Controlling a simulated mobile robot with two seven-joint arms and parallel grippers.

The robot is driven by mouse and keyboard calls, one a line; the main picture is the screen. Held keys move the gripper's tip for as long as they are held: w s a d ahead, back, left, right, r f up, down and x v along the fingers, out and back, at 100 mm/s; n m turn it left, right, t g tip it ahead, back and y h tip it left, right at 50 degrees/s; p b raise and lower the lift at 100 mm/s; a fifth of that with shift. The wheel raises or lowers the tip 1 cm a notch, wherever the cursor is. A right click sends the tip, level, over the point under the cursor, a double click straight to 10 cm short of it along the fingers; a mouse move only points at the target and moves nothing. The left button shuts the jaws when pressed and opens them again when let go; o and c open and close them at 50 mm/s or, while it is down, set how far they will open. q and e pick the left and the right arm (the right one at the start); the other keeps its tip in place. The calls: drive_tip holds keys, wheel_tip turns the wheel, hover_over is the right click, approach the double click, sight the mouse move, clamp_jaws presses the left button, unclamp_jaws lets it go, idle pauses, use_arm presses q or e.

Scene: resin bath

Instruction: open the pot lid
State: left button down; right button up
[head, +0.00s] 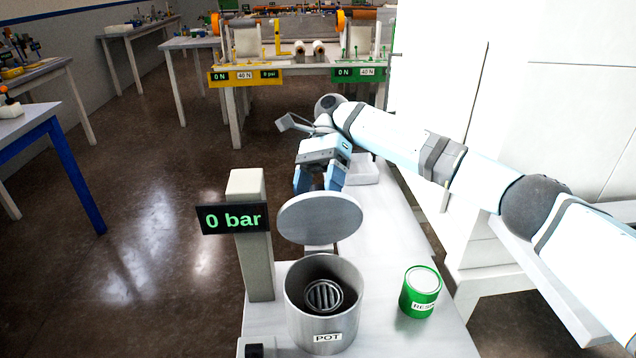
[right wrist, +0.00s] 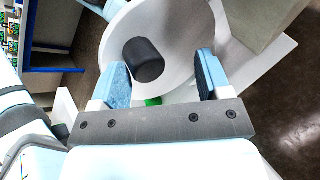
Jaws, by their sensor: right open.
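The grey metal pot (head: 325,335), labelled POT, stands on the white bench with its mouth uncovered. A round grate shows inside it. Its pale round lid (head: 320,218) is raised and tilted above the pot's far rim. My right gripper (head: 319,183) is just behind the lid, fingers pointing down, open and empty. The right wrist view shows the lid's outer face (right wrist: 188,25) with a dark knob (right wrist: 143,60). The knob appears between the two open fingers in the picture, apart from both. My left gripper is not in view.
A post with a "0 bar" display (head: 233,219) stands left of the pot. A green resin can (head: 420,292) stands to its right. A white tray (head: 362,172) lies behind my gripper. A white cabinet wall (head: 560,110) bounds the right.

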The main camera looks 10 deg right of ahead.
drive_tip(key=shift+w+f, duration=0.1)
drive_tip(key=shift+f, duration=0.1)
idle(0.3)
drive_tip(key=p+v, duration=0.2)
drive_tip(key=v, duration=0.5)
drive_tip(key=shift+r, duration=0.35)
drive_tip(key=shift+w+d, duration=0.15)
